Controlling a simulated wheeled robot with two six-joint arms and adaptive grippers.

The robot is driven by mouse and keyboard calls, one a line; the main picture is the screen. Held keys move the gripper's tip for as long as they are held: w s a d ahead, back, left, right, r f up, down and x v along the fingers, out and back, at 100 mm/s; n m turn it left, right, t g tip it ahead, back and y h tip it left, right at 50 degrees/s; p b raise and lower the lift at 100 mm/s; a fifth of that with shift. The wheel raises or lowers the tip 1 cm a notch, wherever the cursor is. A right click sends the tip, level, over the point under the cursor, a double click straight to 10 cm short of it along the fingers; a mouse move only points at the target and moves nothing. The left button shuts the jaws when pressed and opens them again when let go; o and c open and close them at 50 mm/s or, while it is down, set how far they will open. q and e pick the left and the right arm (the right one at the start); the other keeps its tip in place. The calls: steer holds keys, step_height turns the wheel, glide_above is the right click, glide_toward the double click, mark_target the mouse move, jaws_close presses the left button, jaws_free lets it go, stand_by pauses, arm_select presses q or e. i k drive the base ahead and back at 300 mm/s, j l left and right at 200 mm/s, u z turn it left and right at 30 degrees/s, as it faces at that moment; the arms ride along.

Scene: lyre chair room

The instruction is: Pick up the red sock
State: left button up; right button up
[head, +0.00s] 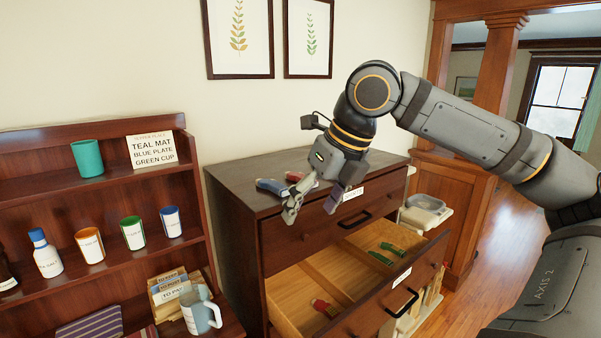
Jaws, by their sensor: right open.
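A small red item (293,176), likely a sock, lies on the dresser top, partly hidden behind my right gripper. A blue sock-like item (270,186) lies to its left. My right gripper (311,207) is open and points down over the front edge of the dresser top, in front of the red item in the picture. Nothing shows between its fingers. Another red item (325,307) lies in the open drawer (308,270), in its front left compartment. My left gripper is not in view.
Green items (385,253) lie in the drawer's other compartment. The pulled-out drawer juts out below the dresser top (240,180). A shelf unit (100,190) with cups stands left. A blue mug (201,312) is low in front. A white cart (426,215) stands right.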

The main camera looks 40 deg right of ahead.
mark_target(295, 177)
steer(key=i+l, duration=0.25)
steer(key=l, duration=0.15)
steer(key=i+l, duration=0.55)
steer(key=l, duration=0.25)
